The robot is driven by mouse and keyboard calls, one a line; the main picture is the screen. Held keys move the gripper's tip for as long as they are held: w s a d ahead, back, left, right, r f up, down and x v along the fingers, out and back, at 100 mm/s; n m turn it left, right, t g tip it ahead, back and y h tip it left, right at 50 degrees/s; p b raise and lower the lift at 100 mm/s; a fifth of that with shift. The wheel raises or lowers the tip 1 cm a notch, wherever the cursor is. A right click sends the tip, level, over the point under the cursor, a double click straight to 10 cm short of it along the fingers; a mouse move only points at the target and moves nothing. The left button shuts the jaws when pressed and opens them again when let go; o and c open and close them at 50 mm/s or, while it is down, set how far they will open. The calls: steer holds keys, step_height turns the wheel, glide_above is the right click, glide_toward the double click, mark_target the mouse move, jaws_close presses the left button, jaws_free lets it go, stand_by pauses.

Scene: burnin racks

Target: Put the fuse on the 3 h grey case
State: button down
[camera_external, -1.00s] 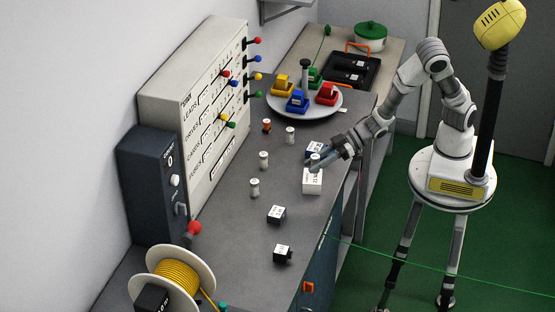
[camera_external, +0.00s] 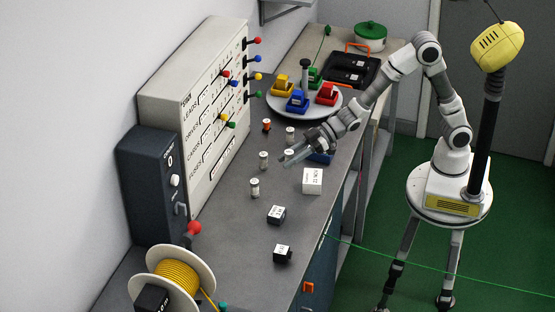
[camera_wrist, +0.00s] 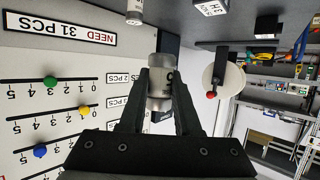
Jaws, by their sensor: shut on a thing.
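My gripper (camera_external: 287,160) is shut on a small glass-and-metal fuse (camera_wrist: 160,88), held between the fingertips in the wrist view. The fuse (camera_external: 289,155) also shows, small, at the fingertips in the external view, above the bench. Two dark cases with white labelled tops, one farther back (camera_external: 276,214) and one nearer (camera_external: 282,253), stand on the bench. Their labels are too small to read there. In the wrist view a dark case (camera_wrist: 210,8) shows upside down at the top, its label only partly readable. I cannot tell surely which case is the 3 h grey one.
Other fuses (camera_external: 263,160) stand left of my gripper. A pegged panel (camera_external: 200,120) and a yellow cable reel (camera_external: 175,280) bound the left side.

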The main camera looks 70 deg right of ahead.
steer(key=shift+w+r+b, duration=0.6)
steer(key=shift+w+r, duration=0.4)
steer(key=shift+r, duration=0.15)
steer(key=b, duration=0.4)
glide_above(277, 212)
step_height(277, 212, down, 7)
steer(key=shift+w+r, duration=0.1)
steer(key=shift+f+b, duration=0.4)
steer(key=shift+f, duration=1.55)
steer(key=shift+f, duration=0.1)
steer(key=shift+f, duration=0.15)
steer(key=c, duration=0.6)
jaws_free()
